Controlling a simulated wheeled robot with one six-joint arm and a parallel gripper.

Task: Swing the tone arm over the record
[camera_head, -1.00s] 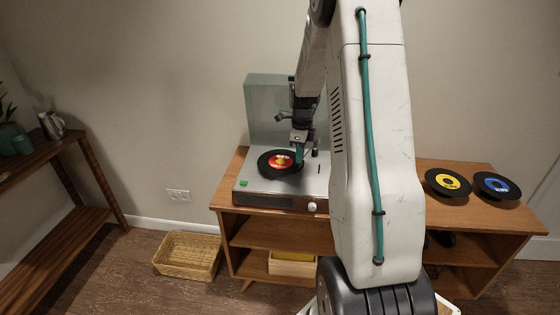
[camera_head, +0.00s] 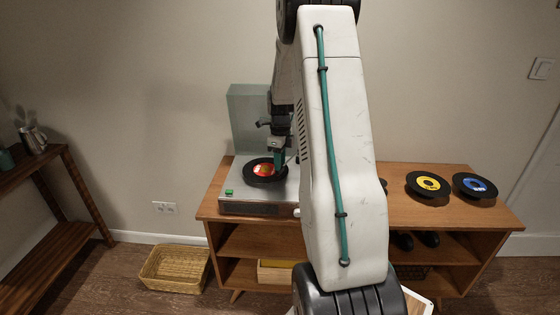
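The turntable (camera_head: 250,208) stands on the left part of the wooden sideboard, with its clear lid (camera_head: 247,118) raised at the back. A black record with a red and orange label (camera_head: 264,169) lies on its platter. My gripper (camera_head: 279,160) is over the right side of the record, pointing down, with teal at its fingers. Whether the fingers are apart or hold anything is too small to tell. The tone arm cannot be made out; my gripper and arm cover the right side of the turntable.
The sideboard (camera_head: 450,213) holds a yellow-label record (camera_head: 428,184) and a blue-label record (camera_head: 475,185) on its right. A wicker basket (camera_head: 173,268) stands on the floor at left. A wooden shelf unit (camera_head: 45,222) is at far left.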

